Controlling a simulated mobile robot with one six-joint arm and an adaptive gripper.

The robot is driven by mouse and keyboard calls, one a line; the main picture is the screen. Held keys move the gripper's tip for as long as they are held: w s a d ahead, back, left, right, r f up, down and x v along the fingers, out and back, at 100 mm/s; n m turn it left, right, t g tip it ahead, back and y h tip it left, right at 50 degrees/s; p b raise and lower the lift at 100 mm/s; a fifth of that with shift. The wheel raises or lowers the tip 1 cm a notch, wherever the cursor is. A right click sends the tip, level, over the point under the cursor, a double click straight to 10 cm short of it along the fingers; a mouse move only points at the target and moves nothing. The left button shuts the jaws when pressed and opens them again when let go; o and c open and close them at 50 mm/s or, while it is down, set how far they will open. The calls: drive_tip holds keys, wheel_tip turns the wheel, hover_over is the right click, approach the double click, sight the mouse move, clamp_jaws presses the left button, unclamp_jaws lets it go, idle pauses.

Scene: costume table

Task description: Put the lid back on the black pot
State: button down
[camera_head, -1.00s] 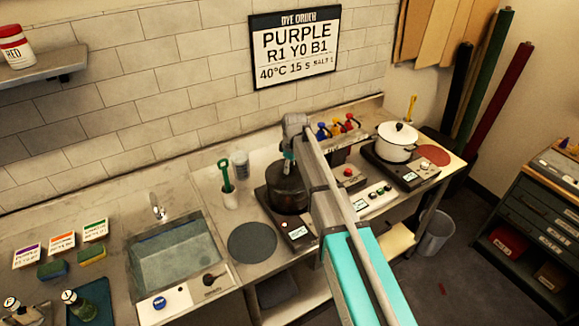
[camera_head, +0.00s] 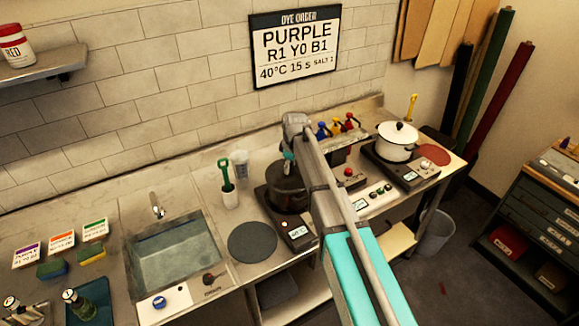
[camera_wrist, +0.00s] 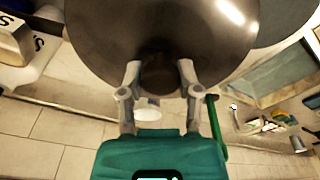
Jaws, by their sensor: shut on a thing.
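The black pot (camera_head: 287,198) stands on the left hot plate, with my arm partly in front of it. My gripper (camera_head: 289,166) is directly above the pot, pointing down. In the wrist view, my gripper (camera_wrist: 160,74) has its two fingers closed around the knob of the dark round lid (camera_wrist: 100,38). The lid fills the top middle of that view and hides what is under it. In the head view the lid is at the pot's top, and I cannot tell whether it touches the rim all round.
A grey round mat (camera_head: 252,242) lies left of the hot plate (camera_head: 297,231). A white cup with a green-handled tool (camera_head: 228,190) stands left of the pot. A white lidded pot (camera_head: 396,147) is on the right hot plate. Small coloured bottles (camera_head: 336,127) stand behind, and a sink (camera_head: 178,258) is farther left.

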idle(0.4)
drive_tip(key=shift+c, duration=1)
unclamp_jaws()
drive_tip(key=shift+o, duration=1)
drive_tip(key=shift+r, duration=0.1)
drive_tip(key=shift+r+p, duration=3.45)
drive_tip(key=shift+p, duration=0.05)
clamp_jaws()
